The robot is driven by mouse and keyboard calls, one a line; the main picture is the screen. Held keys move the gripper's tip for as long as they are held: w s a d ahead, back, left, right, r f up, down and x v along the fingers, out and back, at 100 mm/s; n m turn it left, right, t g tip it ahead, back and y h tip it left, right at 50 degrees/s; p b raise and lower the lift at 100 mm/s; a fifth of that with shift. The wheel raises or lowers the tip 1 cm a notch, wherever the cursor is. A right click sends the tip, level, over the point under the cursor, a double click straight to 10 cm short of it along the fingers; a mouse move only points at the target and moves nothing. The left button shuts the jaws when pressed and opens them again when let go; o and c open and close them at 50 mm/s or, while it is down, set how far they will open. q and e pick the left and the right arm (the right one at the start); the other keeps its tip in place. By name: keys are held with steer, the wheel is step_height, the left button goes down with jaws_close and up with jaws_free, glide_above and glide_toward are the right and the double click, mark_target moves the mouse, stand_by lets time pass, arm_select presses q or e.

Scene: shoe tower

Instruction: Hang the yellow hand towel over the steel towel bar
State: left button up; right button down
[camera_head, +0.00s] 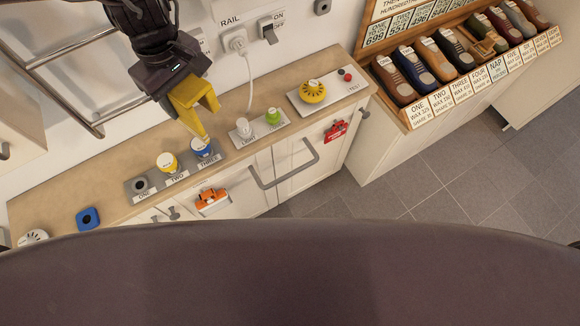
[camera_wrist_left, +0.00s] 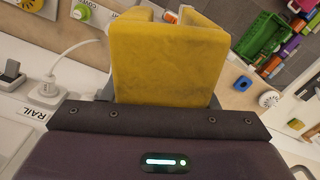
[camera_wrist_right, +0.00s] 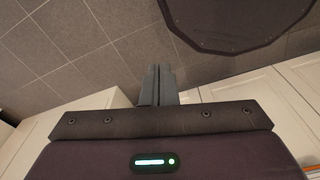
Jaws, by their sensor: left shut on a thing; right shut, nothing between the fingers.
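The yellow hand towel (camera_head: 194,97) hangs folded from my left gripper (camera_head: 182,80), above the back of the wooden counter. In the left wrist view the towel (camera_wrist_left: 165,62) fills the space ahead of the jaws and hides most of the fingers. A grey metal bar (camera_head: 285,178) is mounted on the cabinet front, below and right of the towel. A metal rack with crossbars (camera_head: 72,48) is on the wall at left. I cannot tell for certain which is the towel bar. The towel is apart from both. My right gripper (camera_wrist_right: 156,84) is shut and empty, seen only in its wrist view.
The counter (camera_head: 120,205) carries yellow and blue capped items, a green knob (camera_head: 273,115), a yellow round object (camera_head: 313,91) and a blue ring (camera_head: 88,218). A plug with a white cable (camera_head: 238,42) is on the wall. A shoe rack (camera_head: 440,65) stands right. Tiled floor is open.

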steer(key=shift+s+d, duration=0.6)
steer(key=shift+s, duration=0.05)
